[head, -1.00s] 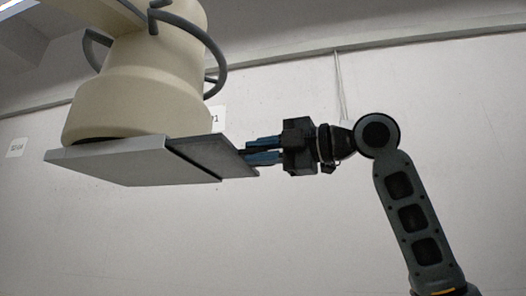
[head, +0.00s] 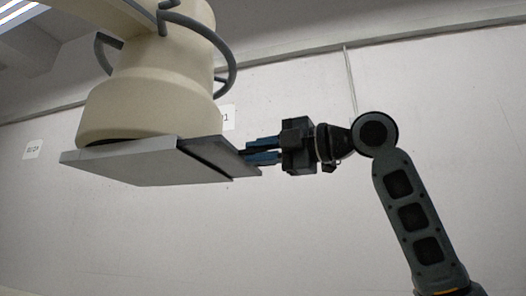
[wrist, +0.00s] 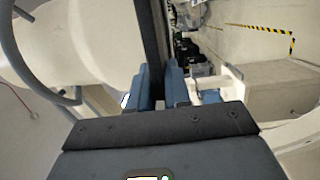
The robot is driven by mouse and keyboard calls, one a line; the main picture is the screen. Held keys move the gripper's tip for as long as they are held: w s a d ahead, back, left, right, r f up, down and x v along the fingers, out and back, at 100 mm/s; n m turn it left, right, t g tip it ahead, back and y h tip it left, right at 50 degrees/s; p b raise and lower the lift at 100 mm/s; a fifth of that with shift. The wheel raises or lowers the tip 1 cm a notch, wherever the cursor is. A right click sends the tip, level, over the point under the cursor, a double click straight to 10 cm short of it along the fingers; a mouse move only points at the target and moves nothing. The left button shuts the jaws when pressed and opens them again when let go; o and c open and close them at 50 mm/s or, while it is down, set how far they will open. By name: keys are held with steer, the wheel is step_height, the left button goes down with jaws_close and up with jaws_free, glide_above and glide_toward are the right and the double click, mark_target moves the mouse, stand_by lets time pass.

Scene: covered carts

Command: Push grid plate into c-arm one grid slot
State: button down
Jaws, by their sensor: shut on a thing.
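The c-arm one head (head: 150,85) is a cream cylinder with grey handle loops. A flat light-grey slab (head: 130,165) with the grid slot sits under it. The grid plate (head: 222,157) is a thin dark-grey plate, partly inside the slab's right side with a strip still showing outside. My gripper (head: 254,152), with blue fingers, is shut on the plate's outer right edge. In the wrist view, the fingers (wrist: 160,86) close on the dark plate (wrist: 151,40), seen edge-on beside the cream housing (wrist: 75,45). The slot's inside is hidden.
A plain pale wall (head: 300,230) stands behind, with small white labels (head: 33,148). The wrist view shows floor with yellow-black tape (wrist: 275,31) and dark clutter at right. The space below the slab is clear.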

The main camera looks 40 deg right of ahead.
mark_target(223, 156)
steer(key=shift+s+a+p+x, duration=0.1)
steer(key=shift+a+p+x, duration=0.15)
steer(key=shift+x, duration=1)
steer(key=shift+s+a+p+x, duration=0.15)
steer(key=shift+p+x, duration=0.1)
steer(key=shift+x, duration=1.05)
steer(key=shift+s+a+p+x, duration=0.1)
steer(key=shift+a+p+x, duration=0.15)
steer(key=shift+x, duration=1)
steer(key=c, duration=1)
jaws_free()
steer(key=shift+f, duration=0.1)
steer(key=shift+b+v, duration=0.9)
steer(key=shift+v, duration=2.95)
